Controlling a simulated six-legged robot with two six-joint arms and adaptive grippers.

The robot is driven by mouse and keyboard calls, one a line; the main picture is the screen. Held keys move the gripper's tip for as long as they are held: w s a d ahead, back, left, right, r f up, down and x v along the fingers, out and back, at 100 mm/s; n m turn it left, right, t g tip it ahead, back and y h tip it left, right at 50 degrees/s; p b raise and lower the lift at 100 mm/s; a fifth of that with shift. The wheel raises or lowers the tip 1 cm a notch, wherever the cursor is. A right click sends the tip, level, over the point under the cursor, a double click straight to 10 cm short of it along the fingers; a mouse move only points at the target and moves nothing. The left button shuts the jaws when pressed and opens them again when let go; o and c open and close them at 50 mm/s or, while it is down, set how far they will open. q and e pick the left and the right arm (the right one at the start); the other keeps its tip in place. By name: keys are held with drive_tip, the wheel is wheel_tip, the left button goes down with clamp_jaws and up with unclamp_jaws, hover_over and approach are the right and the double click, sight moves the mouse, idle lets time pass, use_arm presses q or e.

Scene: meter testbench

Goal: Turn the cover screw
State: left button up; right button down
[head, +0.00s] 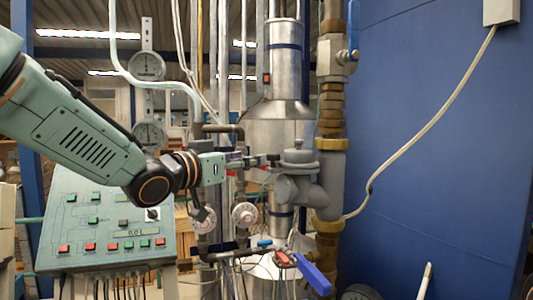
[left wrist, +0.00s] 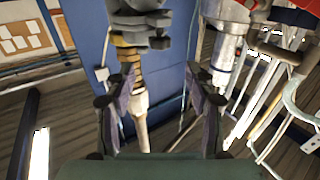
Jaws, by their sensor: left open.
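The grey meter body (head: 300,188) sits on the vertical pipe right of centre in the head view. Its round cover (head: 298,157) has a small screw knob (head: 298,144) on top. My left gripper (head: 262,162) reaches in from the left and is just left of the cover, at about its height. Whether it touches the cover is not clear. In the left wrist view the two fingers (left wrist: 160,88) are spread with no object held between them. Grey metal parts (left wrist: 140,25) show at the top of that view, beyond the fingertips. My right gripper is not seen.
A green control panel (head: 105,225) with buttons stands at the lower left. Dial gauges (head: 148,66) hang behind my arm. Red and blue valve handles (head: 312,272) are below the meter. A blue wall (head: 450,150) with a cable fills the right.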

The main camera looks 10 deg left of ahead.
sight(269, 155)
use_arm(q)
drive_tip(key=p+x, duration=0.1)
drive_tip(key=x, duration=0.6)
drive_tip(key=shift+w+f+p, duration=0.1)
drive_tip(key=shift+f+p, duration=0.15)
drive_tip(key=shift+p, duration=0.15)
drive_tip(key=shift+w+r, duration=0.1)
drive_tip(key=shift+w, duration=0.25)
drive_tip(key=shift+w+d+r+p, duration=0.1)
drive_tip(key=shift+d+r+p, duration=0.05)
drive_tip(key=shift+d+p, duration=0.2)
drive_tip(key=shift+w+d+f, duration=0.1)
drive_tip(key=shift+w+f, duration=0.15)
drive_tip(key=shift+w, duration=0.2)
drive_tip(key=shift+c, duration=0.2)
drive_tip(key=c, duration=0.3)
drive_tip(key=shift+s+r, duration=0.15)
drive_tip(key=shift+s, duration=0.15)
drive_tip(key=c, duration=0.3)
clamp_jaws()
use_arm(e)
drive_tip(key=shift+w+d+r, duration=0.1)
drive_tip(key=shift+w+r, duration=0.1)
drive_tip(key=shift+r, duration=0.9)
